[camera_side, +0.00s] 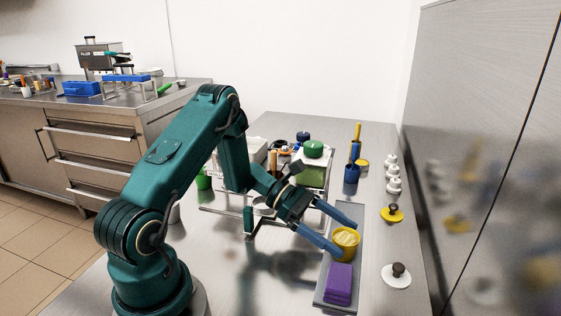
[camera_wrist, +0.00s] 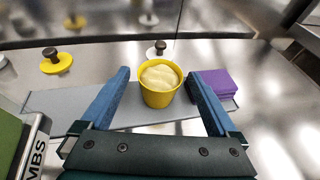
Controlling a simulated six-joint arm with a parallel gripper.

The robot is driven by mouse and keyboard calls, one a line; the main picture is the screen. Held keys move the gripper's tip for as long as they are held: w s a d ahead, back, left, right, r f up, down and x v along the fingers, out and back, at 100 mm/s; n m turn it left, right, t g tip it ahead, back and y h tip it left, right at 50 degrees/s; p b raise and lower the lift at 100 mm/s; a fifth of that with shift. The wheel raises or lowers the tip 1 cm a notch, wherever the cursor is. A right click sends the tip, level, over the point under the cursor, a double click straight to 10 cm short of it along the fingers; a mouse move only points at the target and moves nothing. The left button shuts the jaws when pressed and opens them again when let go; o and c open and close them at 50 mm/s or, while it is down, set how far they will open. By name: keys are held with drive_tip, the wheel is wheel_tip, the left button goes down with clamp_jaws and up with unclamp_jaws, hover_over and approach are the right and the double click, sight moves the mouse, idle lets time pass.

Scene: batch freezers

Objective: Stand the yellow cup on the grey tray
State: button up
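The yellow cup (camera_side: 345,243) holds a pale, creamy filling and stands upright over the grey tray (camera_side: 349,212). In the wrist view the cup (camera_wrist: 160,86) appears in front of the tray (camera_wrist: 60,101), between my two blue fingers. My gripper (camera_side: 345,238) is open, with a finger on each side of the cup. In the wrist view gaps show between the cup and both fingers of my gripper (camera_wrist: 160,92). The underside of the cup is hidden, so I cannot tell for certain whether it touches the tray.
A purple block stack (camera_side: 338,284) lies on the tray's near end, close beside the cup. A yellow lid with a dark knob (camera_side: 391,213) and a white one (camera_side: 397,276) lie to the right. A blue holder (camera_side: 351,173) stands behind the tray.

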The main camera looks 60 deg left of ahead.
drive_tip(key=shift+r, duration=0.1)
drive_tip(key=v, duration=0.3)
drive_tip(key=shift+w, duration=0.1)
wheel_tip(320, 180, up, 6)
drive_tip(key=s+d+r+m+g+y, duration=0.2)
drive_tip(key=s+d+r+m+g, duration=0.15)
drive_tip(key=s+d+m, duration=0.3)
drive_tip(key=s+r+m+t+y, duration=0.1)
drive_tip(key=s+m+y, duration=0.8)
drive_tip(key=m, duration=0.9)
drive_tip(key=shift+s+a+r+t+y, duration=0.2)
drive_tip(key=shift+s+r+t+y, duration=0.2)
drive_tip(key=shift+s+r, duration=0.3)
drive_tip(key=shift+f, duration=0.1)
